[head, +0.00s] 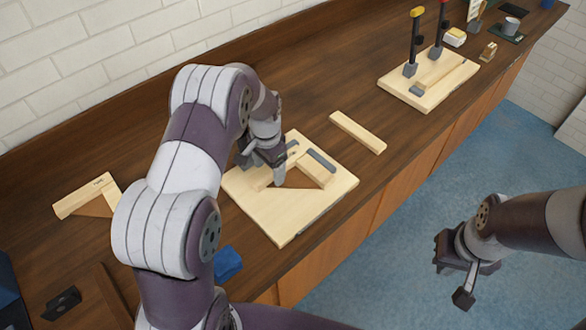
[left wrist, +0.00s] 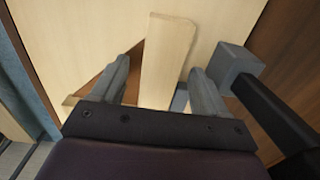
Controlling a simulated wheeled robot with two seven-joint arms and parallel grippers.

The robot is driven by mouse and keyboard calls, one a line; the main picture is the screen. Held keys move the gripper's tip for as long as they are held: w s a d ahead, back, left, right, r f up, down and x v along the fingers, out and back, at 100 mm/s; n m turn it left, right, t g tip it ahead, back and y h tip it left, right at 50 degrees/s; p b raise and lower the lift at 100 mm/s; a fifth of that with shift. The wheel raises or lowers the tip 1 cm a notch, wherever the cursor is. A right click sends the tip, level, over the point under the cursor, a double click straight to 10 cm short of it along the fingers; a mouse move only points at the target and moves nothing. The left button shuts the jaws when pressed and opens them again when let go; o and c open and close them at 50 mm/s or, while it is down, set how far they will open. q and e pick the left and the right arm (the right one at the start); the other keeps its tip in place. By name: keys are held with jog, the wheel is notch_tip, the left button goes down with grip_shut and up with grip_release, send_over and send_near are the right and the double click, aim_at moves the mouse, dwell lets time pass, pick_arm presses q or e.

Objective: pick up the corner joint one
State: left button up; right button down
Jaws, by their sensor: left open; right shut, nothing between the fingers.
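A light wooden corner joint with a brown triangular inside (head: 308,190) lies on the pale square board (head: 285,228) in the middle of the bench. My left gripper (head: 272,174) is over it, pointing down. In the left wrist view the open fingers (left wrist: 162,80) stand on either side of a light wooden bar (left wrist: 168,45), with visible gaps. A similar L-shaped wooden piece (head: 77,196) lies on the bench at the left. I cannot tell which is number one. My right gripper (head: 458,278) is shut and empty, over the blue floor.
A loose wooden bar (head: 357,132) lies right of the board. A second board (head: 432,98) at the back right holds upright black-handled tools (head: 414,42). In the left wrist view, a grey block (left wrist: 236,68) on a black bar is close to the right finger. A blue item (head: 228,263) lies near the front edge.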

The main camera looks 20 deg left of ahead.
pick_arm(q)
jog(key=shift+a+f, duration=0.1)
jog(key=shift+f, duration=0.05)
jog(key=c, duration=1.3)
